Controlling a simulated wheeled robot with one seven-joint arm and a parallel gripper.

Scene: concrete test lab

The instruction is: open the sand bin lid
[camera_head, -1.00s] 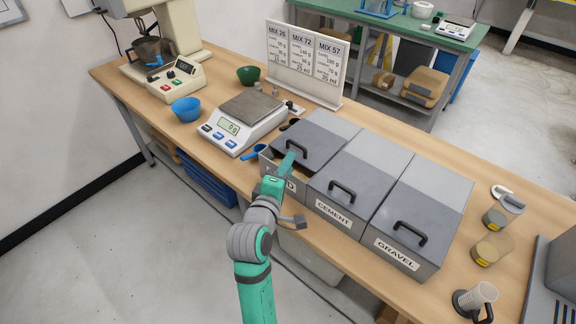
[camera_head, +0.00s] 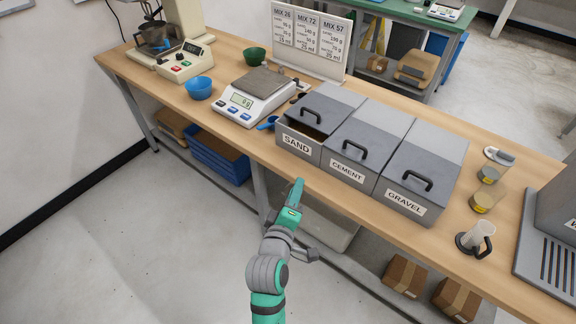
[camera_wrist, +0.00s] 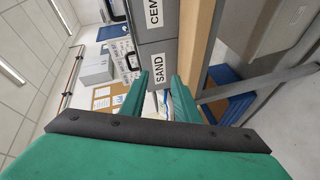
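The grey sand bin (camera_head: 297,145), labelled SAND, stands at the left of a row of three bins on the wooden bench. Its lid (camera_head: 322,121) with a black handle (camera_head: 313,113) sits further back than the neighbouring lids, and a dark gap shows at the front, so it is partly open. The bin's label side also shows in the wrist view (camera_wrist: 155,80). My gripper (camera_head: 297,186) is clear of the handle, in front of and below the bin near the bench edge. In the wrist view its two green fingers (camera_wrist: 161,92) are apart with nothing between them.
The cement bin (camera_head: 345,167) and gravel bin (camera_head: 401,198) stand shut to the right. A scale (camera_head: 252,97), a blue scoop (camera_head: 268,123) and a blue bowl (camera_head: 199,88) are to the left. The floor before the bench is clear.

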